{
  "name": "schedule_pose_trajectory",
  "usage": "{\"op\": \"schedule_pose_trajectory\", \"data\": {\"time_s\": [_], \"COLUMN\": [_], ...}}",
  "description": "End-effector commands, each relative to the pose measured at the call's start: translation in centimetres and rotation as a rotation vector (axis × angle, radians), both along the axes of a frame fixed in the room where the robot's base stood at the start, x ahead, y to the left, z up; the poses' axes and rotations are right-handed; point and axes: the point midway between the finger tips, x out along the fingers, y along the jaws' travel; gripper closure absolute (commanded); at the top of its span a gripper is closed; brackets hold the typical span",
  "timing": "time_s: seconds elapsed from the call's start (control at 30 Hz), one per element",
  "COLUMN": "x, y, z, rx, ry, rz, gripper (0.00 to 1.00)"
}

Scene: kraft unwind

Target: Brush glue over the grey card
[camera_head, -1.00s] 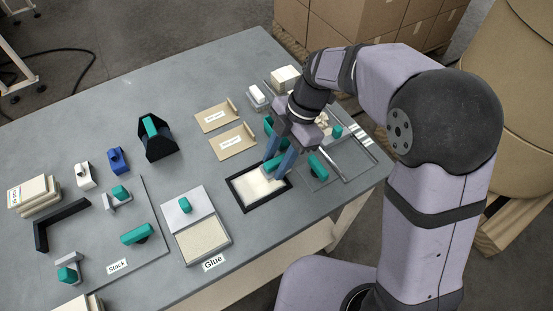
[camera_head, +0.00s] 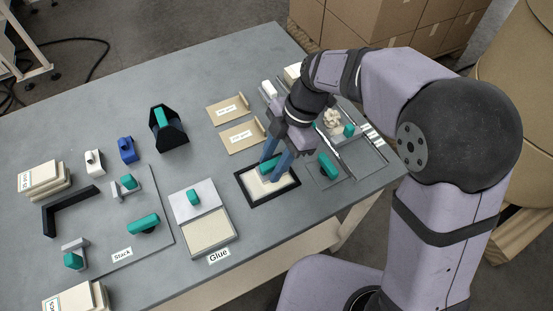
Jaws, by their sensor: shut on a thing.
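My gripper (camera_head: 273,166) points down and is shut on the teal handle of a brush (camera_head: 268,162). The brush is low over a black square frame (camera_head: 249,203) on the table. Inside the frame the surface looks cream at the front (camera_head: 262,187); I cannot make out a separate grey card there. The brush and my fingers hide the back of the frame's inside, and I cannot tell whether the bristles touch it. A tray (camera_head: 209,235) with a cream pad and a grey back part stands left of the frame, behind the label "Glue" (camera_head: 218,255).
Right of the frame is a teal-handled tool (camera_head: 328,166) on a grey mat. A black holder (camera_head: 171,130) stands farther left. The stack area (camera_head: 160,243) holds teal-handled tools and a black corner piece (camera_head: 70,212).

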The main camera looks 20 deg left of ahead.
Motion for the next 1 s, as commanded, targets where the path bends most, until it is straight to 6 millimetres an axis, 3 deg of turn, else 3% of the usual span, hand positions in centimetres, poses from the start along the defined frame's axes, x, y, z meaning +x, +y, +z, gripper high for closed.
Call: {"op": "schedule_pose_trajectory", "data": {"time_s": [1.0], "x": [-2.6], "y": [2.5], "z": [-0.2], "rx": [-0.002], "ry": [0.002], "rz": [0.0], "gripper": [0.84]}}
